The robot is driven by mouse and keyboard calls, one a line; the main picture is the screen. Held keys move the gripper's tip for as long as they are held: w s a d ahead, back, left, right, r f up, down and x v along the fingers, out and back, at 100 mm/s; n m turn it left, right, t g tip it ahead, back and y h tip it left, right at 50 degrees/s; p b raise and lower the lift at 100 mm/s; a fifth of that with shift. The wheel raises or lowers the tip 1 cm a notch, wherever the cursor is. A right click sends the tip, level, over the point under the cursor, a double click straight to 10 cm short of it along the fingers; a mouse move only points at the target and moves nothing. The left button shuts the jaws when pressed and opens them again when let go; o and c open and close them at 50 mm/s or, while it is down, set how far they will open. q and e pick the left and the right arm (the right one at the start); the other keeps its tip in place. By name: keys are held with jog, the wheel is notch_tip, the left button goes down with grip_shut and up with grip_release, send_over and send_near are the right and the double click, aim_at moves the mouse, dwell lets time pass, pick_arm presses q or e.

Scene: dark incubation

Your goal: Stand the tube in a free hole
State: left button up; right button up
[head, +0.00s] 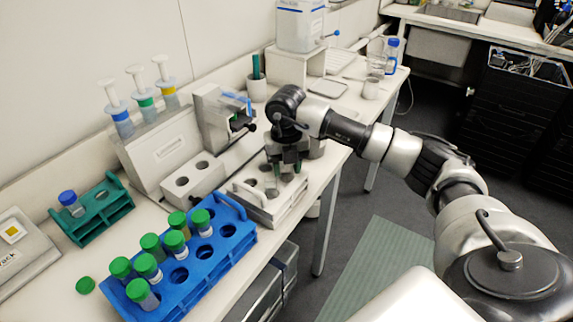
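My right gripper (286,168) points down over a white rack (256,207) with holes near the table's front edge. Something small and greenish-grey shows at its fingertips, but I cannot tell whether it is a tube held there or one standing in the rack. A blue rack (218,262) holds several green-capped tubes (176,242) and has open holes on its right side. A teal rack (95,222) at the left holds one blue-capped tube (72,203). My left gripper is out of view.
A green cap (85,285) lies on the table left of the blue rack. A white block with holes (192,180), a stand with several syringes (140,95) and a grey device (218,118) stand behind. A cup (257,88) and bottle (391,56) are farther back.

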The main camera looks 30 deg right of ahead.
jog(key=shift+r, duration=0.1)
notch_tip(320, 180, up, 12)
jog(key=b, duration=0.1)
jog(key=shift+b, duration=0.4)
dwell(0.5)
